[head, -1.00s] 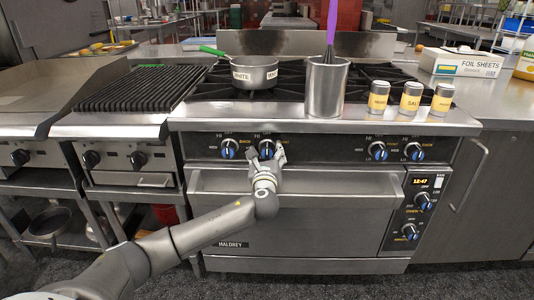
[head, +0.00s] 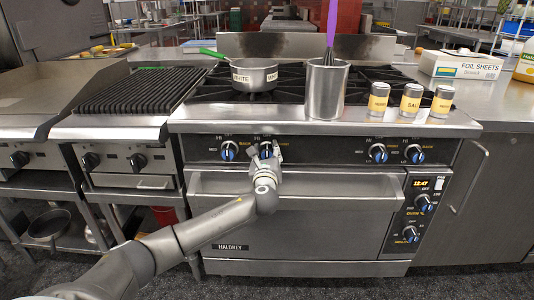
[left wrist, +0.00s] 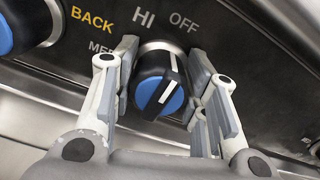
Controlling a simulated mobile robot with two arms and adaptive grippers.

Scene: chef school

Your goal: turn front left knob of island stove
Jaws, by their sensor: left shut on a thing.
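The front control panel of the island stove has a row of black-and-blue knobs. My left gripper (head: 266,153) is at the second knob from the left, the front left knob (left wrist: 158,85). In the left wrist view one finger is on each side of this knob, and the gripper is shut on it. The knob's white pointer line is tilted off vertical, below the HI and OFF marks. The leftmost knob (head: 229,151) is just beside the gripper, with the yellow BACK label near it. My right gripper is not in view.
A white-labelled pan (head: 255,76) and a steel pot (head: 326,90) with a purple-handled utensil are on the stove top. Several shakers (head: 410,100) stand on its right. The oven handle bar (head: 330,188) runs below the knobs. Two more knobs (head: 378,153) are to the right.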

